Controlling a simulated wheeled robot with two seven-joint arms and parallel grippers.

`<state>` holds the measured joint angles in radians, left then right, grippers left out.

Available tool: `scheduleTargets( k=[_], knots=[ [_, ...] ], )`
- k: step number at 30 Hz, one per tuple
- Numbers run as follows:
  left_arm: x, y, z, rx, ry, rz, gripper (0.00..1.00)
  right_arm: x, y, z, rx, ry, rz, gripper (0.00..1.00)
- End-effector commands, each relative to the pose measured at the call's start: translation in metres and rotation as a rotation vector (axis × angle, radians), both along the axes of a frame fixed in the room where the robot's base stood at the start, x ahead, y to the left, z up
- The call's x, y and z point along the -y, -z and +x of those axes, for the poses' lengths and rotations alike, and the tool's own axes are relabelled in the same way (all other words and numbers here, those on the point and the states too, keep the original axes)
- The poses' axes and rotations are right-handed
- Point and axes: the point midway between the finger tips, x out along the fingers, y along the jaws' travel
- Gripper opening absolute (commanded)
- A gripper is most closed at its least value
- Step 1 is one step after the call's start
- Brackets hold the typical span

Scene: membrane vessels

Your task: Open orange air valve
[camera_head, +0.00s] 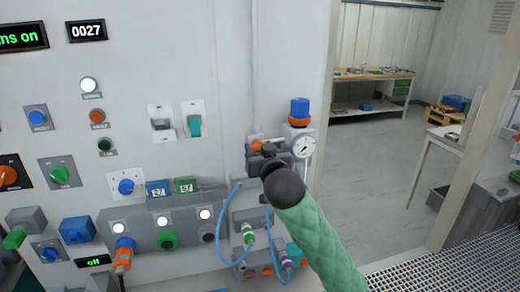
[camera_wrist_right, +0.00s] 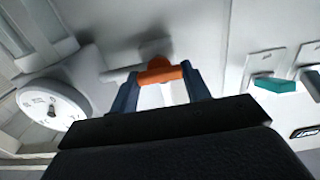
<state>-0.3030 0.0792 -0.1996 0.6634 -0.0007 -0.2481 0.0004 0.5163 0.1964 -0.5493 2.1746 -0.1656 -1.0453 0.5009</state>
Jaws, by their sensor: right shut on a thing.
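The orange air valve (camera_head: 258,145) sits on the wall panel, left of a round white pressure gauge (camera_head: 304,146). My right gripper (camera_head: 262,155) reaches it from the lower right, and my green-sleeved arm hides part of the fitting. In the right wrist view the orange valve handle (camera_wrist_right: 162,74) lies crosswise between the two fingers of my right gripper (camera_wrist_right: 160,85), which is shut on it. The gauge (camera_wrist_right: 52,108) shows at the left there. My left gripper is not in view.
A blue-topped regulator (camera_head: 299,108) stands above the gauge. Blue hoses (camera_head: 225,215) hang below the valve. A teal switch (camera_head: 194,125) and several knobs cover the panel to the left. Open floor and a workbench (camera_head: 372,90) lie at the right.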

Motion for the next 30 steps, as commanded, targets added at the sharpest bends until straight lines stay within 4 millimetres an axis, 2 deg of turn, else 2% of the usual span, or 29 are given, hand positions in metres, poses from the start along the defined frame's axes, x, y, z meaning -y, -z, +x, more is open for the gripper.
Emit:
scheduleTargets(
  k=[11,24,30],
  knots=[
    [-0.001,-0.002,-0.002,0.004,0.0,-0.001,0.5,0.0,-0.001,0.0,0.03,0.0,-0.113,0.24],
    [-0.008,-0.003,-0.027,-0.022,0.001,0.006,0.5,-0.001,-0.002,0.0,0.132,0.001,-0.49,0.24],
    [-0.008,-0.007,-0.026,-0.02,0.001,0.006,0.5,-0.001,-0.001,0.0,0.182,0.001,-0.674,0.24]
  ],
)
